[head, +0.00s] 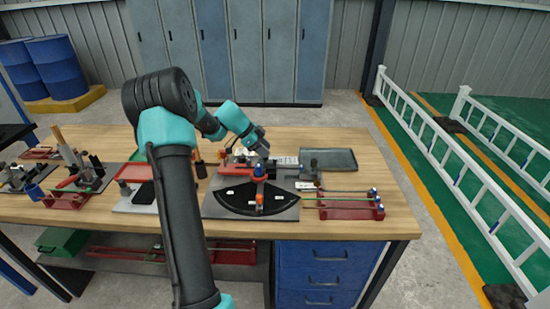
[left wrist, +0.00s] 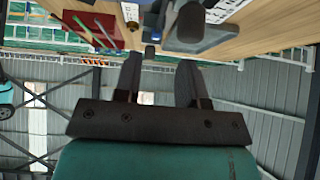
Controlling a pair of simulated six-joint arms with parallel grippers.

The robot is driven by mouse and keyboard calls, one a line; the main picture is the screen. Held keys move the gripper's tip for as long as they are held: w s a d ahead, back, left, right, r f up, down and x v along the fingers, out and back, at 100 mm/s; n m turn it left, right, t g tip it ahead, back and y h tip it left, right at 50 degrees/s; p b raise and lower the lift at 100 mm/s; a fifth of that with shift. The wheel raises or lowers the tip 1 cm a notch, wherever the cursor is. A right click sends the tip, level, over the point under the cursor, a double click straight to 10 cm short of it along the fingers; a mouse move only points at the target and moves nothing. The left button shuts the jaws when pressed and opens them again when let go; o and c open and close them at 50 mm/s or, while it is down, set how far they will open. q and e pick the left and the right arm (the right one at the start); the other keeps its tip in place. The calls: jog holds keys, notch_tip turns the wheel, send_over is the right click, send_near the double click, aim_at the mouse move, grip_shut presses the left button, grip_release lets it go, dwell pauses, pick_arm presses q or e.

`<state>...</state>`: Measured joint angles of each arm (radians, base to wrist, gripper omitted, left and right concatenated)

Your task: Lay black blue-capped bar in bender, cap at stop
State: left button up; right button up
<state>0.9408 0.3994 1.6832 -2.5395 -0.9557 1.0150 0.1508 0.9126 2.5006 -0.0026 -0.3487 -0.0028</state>
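The bender (head: 252,203) is a grey plate with a black fan-shaped face and a blue-topped post, near the bench's front edge. To its right, a red rack (head: 350,213) holds thin bars with blue caps (head: 374,192) at the right end; which bar is black is too small to tell. My left gripper (head: 262,152) is above the bench just behind the bender. In the left wrist view its two dark fingers (left wrist: 157,78) are apart, with no bar visible between them. My right gripper is not in view.
A dark tray (head: 328,160) lies at the back right of the wooden bench (head: 395,210). Red fixtures and grey plates with upright tools (head: 75,170) crowd the left side. The bench's right front corner is clear. White railings (head: 460,170) stand beyond the bench on the right.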

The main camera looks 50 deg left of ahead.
pick_arm(q)
jog(key=v, duration=0.9)
jog(key=shift+r, duration=0.6)
jog(key=shift+w+d+r, duration=0.1)
jog(key=shift+d+r, duration=0.05)
jog(key=shift+r, duration=2.85)
